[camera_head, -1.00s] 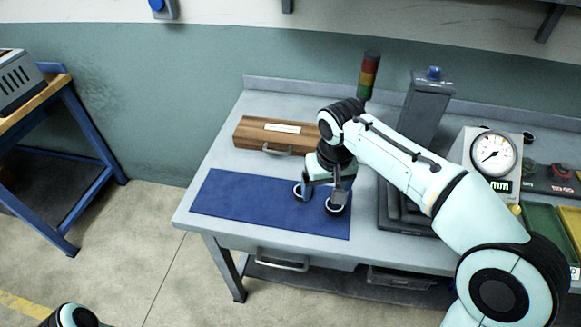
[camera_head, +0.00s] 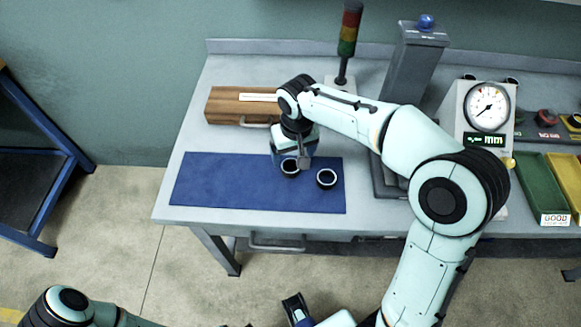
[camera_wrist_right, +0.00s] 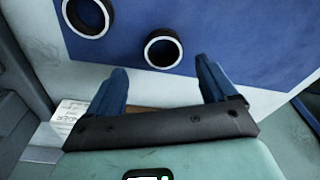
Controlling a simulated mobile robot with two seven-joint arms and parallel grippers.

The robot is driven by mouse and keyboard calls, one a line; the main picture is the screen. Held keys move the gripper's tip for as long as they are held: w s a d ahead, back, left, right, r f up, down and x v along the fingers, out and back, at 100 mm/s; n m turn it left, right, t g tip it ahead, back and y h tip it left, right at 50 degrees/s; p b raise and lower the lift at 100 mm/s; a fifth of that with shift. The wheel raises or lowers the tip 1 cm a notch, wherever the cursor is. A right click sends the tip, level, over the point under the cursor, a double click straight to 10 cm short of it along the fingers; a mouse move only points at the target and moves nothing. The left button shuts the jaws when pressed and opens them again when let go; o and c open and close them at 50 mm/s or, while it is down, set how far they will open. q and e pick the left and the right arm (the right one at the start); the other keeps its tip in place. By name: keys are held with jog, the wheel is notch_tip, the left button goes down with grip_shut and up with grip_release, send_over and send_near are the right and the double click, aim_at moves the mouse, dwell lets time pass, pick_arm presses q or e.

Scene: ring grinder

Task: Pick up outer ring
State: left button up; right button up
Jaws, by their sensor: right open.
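Two dark rings with light rims lie flat on the blue mat: a left ring (camera_head: 290,167) and a right ring (camera_head: 327,178). They look alike in size, so I cannot tell which is the outer ring. My right gripper (camera_head: 298,161) is above and just behind the left ring, partly covering it. In the right wrist view, the open, empty fingers (camera_wrist_right: 163,82) point toward the left ring (camera_wrist_right: 163,48), with the right ring (camera_wrist_right: 88,15) off to the left. Part of what looks like my left gripper (camera_head: 297,310) shows at the bottom edge; its jaws are unclear.
The blue mat (camera_head: 220,185) has free room left of the rings. A wooden case (camera_head: 228,105) lies behind it. A signal tower (camera_head: 348,35), a grey column (camera_head: 412,65) and a dial gauge (camera_head: 487,108) stand behind and right. Green (camera_head: 540,185) and yellow trays are farther right.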

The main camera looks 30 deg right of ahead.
aim_at(290, 170)
jog(key=f, duration=0.4)
jog(key=shift+a, duration=0.3)
jog(key=shift+w+f, duration=0.15)
jog(key=shift+f, duration=0.35)
jog(key=c, duration=1.2)
jog(key=shift+r, duration=0.1)
